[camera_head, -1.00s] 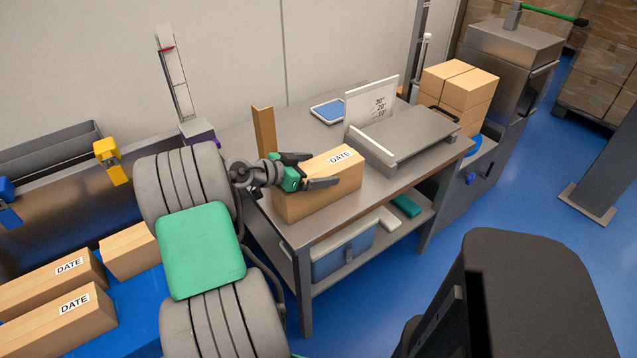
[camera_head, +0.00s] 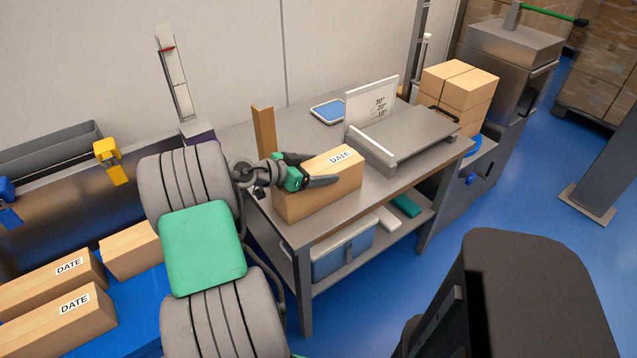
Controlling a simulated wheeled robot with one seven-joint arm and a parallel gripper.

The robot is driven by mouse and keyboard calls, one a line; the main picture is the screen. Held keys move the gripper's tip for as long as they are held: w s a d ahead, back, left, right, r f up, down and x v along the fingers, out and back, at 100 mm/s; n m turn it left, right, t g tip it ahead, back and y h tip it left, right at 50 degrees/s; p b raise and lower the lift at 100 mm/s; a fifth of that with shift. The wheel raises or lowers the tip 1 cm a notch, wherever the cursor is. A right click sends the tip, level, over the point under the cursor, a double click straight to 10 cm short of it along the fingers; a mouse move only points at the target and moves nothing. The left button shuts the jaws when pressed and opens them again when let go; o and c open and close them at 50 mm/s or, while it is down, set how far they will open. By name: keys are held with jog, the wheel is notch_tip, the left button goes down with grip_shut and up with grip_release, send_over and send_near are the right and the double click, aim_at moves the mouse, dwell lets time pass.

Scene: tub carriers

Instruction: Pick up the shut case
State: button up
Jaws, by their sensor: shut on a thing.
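The shut case (camera_head: 325,198) is a brown cardboard box with a white DATE label on its top. It sits on the near left part of the grey metal table (camera_head: 385,195). My gripper (camera_head: 314,170) is at the case's left end, with its dark fingers around the upper part. It is shut on the case. The far finger is partly hidden behind the box. The case appears to rest on the tabletop; I cannot tell any gap beneath it.
A tilted grey platform with an angle plate (camera_head: 372,100) stands right of the case. A brown upright post (camera_head: 264,132) and a blue tablet (camera_head: 328,111) are behind. Stacked boxes (camera_head: 468,92) stand at right. More DATE boxes (camera_head: 62,322) lie at lower left.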

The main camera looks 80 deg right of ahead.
jog(key=c, duration=0.6)
jog(key=shift+d+r, duration=0.1)
jog(key=shift+r, duration=0.1)
jog(key=shift+c, duration=0.5)
